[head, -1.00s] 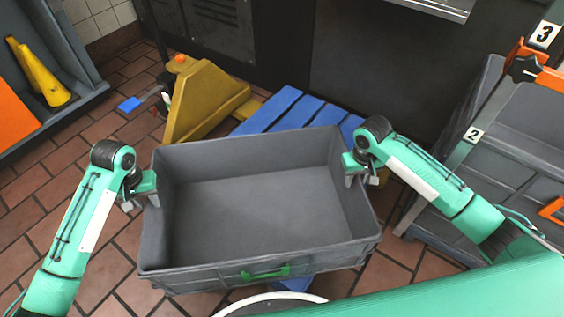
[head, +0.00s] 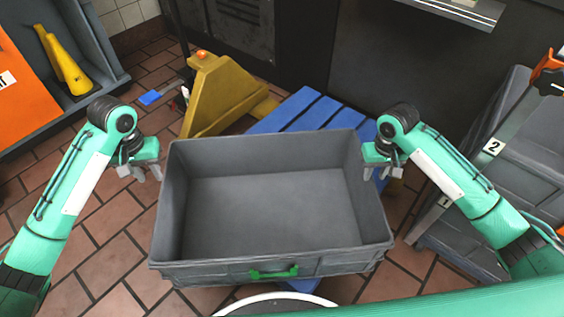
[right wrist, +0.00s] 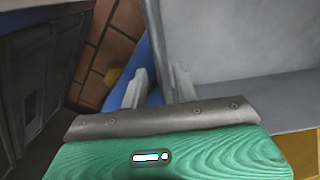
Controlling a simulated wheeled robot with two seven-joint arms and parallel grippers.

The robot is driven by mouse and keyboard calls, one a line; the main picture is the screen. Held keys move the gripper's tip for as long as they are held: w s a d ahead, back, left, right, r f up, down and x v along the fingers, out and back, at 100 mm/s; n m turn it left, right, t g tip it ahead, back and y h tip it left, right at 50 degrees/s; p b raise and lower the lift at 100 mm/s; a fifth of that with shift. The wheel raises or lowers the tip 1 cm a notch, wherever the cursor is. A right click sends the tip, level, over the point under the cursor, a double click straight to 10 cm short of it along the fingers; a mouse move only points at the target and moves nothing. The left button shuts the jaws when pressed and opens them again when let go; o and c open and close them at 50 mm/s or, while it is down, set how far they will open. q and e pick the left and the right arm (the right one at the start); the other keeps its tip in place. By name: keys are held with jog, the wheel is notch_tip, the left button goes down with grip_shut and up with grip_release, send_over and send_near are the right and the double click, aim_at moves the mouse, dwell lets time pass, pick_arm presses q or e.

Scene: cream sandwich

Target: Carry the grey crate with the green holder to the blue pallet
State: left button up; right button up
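The grey crate (head: 270,270) is empty, with a green holder (head: 273,272) on its near wall. It lies over the blue pallet (head: 300,106), whose slats show behind it and a small piece below its near side. Whether the crate rests on the pallet is hidden. My left gripper (head: 139,173) is open and empty, just left of the crate's left wall and apart from it. My right gripper (head: 378,172) is at the crate's right rim. In the right wrist view its fingers (right wrist: 160,85) are spread, with a gap around the crate's edge (right wrist: 215,45).
A yellow pallet jack (head: 215,92) stands behind the crate at left. Grey crates (head: 530,150) and a numbered post (head: 488,153) are close on the right. An orange panel (head: 22,95) and grey shelf with a yellow object (head: 62,62) stand at far left. Tiled floor is free at left.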

notch_tip(320, 180, up, 6)
jog(key=shift+r, duration=0.15)
pick_arm(q)
jog(key=shift+r, duration=0.1)
pick_arm(e)
jog(key=shift+r, duration=0.1)
dwell(0.4)
